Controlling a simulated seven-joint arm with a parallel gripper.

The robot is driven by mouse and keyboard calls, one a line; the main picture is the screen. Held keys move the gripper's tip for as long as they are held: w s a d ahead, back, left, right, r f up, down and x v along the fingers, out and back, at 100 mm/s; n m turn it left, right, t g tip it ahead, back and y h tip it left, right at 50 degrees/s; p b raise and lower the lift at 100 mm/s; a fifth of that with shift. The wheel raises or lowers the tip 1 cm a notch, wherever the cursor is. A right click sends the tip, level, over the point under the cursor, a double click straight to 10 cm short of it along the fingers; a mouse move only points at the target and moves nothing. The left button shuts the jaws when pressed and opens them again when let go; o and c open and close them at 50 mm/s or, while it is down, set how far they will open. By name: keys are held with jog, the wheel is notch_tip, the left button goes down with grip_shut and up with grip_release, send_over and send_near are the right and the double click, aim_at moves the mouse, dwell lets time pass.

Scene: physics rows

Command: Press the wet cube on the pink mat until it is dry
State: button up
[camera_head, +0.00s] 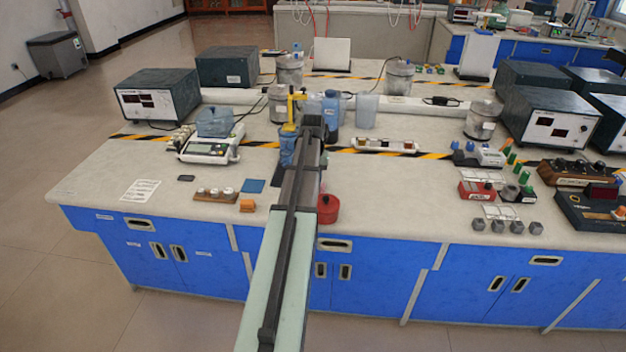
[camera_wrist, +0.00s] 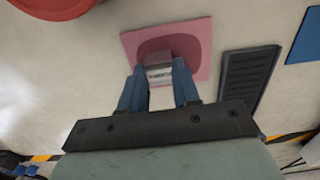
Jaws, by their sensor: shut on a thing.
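The pink mat (camera_wrist: 196,34) lies flat on the pale bench top in the wrist view. A darker, rounded red patch (camera_wrist: 180,45) marks its middle; I cannot tell whether it is damp or shadow. My gripper (camera_wrist: 159,74) has its two blue fingers over the mat's near edge, shut on a small grey cube (camera_wrist: 159,60). The cube is over the patch, and I cannot tell whether it touches the mat. In the head view my arm hides the cube and my fingertips.
A red pot (camera_head: 328,209) stands close to my arm. A black ribbed tray (camera_wrist: 246,76) and a blue square (camera_head: 254,186) lie beside the mat. Several grey cubes (camera_head: 498,226) sit at the right front. The bench between them and the pot is clear.

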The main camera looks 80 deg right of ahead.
dwell(0.8)
jog(key=shift+s+r, duration=0.3)
jog(key=shift+r, duration=0.35)
jog(key=shift+r, duration=0.1)
jog(key=shift+r, duration=2.4)
